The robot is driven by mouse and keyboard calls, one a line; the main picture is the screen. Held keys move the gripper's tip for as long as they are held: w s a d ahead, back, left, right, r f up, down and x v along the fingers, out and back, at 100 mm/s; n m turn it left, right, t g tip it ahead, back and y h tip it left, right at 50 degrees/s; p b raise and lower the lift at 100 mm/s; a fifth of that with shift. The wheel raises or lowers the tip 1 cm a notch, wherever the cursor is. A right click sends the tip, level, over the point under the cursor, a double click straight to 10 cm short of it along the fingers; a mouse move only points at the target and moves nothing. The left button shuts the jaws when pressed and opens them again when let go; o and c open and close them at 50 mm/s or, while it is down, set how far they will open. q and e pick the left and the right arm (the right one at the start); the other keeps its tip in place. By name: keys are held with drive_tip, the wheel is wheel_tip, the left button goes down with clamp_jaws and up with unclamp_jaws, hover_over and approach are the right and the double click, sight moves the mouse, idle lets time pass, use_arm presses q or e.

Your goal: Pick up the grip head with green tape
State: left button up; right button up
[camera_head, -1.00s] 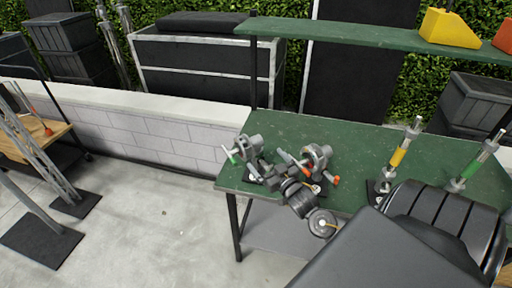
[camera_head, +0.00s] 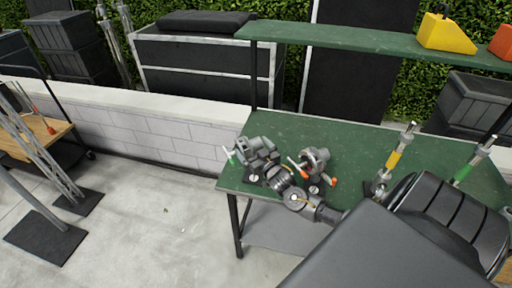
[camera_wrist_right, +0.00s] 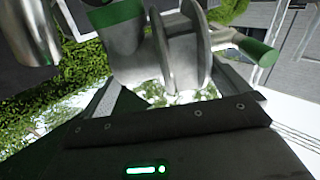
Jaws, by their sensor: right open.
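The grip head with green tape (camera_head: 252,147) sits near the left end of the green table, its green-tipped handle pointing left. In the right wrist view the grip head (camera_wrist_right: 180,45) is close up at the top centre, with a green band and a green handle end. My right gripper (camera_head: 262,168) is open at this head and partly overlaps it in the head view. The head lies in front of the jaws; whether they touch it is unclear. A second grip head with orange-red handles (camera_head: 316,160) stands just to the right. My left gripper is not in view.
The green table (camera_head: 355,143) is bare behind the heads. Posts with yellow tape (camera_head: 393,160) and green tape (camera_head: 463,172) stand at its right. A shelf (camera_head: 340,34) above carries a yellow wedge (camera_head: 447,32). My right arm covers the table's front right.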

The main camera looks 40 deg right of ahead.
drive_tip(key=shift+w+d, duration=0.1)
drive_tip(key=shift+w, duration=0.45)
drive_tip(key=shift+f, duration=0.1)
drive_tip(key=shift+s, duration=0.1)
drive_tip(key=c, duration=1.1)
drive_tip(key=shift+r, duration=0.2)
drive_tip(key=shift+c, duration=0.5)
drive_tip(key=shift+r, duration=0.1)
